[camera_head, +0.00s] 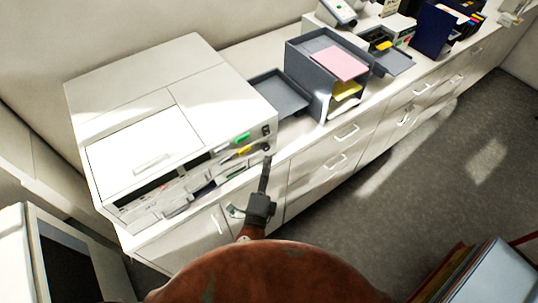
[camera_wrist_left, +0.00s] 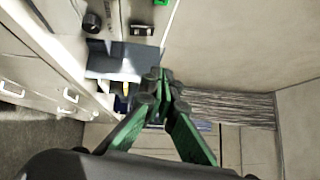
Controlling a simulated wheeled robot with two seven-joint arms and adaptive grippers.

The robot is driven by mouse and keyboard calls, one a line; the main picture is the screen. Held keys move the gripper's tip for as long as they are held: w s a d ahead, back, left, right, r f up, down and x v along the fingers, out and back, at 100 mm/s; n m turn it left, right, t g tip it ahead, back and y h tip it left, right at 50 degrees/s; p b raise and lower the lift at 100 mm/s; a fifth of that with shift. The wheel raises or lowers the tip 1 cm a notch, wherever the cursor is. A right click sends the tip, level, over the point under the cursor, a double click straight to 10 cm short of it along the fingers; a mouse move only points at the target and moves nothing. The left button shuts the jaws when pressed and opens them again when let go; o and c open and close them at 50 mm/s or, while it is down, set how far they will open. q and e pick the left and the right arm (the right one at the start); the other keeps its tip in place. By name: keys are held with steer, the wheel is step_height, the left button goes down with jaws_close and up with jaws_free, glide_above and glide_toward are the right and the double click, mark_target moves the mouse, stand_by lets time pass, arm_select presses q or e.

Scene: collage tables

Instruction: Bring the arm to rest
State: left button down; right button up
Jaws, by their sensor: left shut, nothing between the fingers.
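My left gripper (camera_head: 265,172) is in front of the white cabinet, just below the right front corner of the big white machine. Its dark fingers point away from me and look closed together, with nothing held. In the left wrist view, the green-sided fingers of my left gripper (camera_wrist_left: 163,80) meet at their tips. A brown rounded part of my own body fills the bottom middle of the head view. My right gripper is not in view.
The white machine (camera_head: 165,85) stands on the long white cabinet (camera_head: 308,182). A grey tray stack (camera_head: 303,70) with pink paper (camera_head: 340,63) stands right of it. The grey floor (camera_head: 430,175) at right is open. A pale blue-topped object (camera_head: 495,272) is at bottom right.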

arm_select(q)
steer(key=shift+s, duration=0.35)
stand_by(0.3)
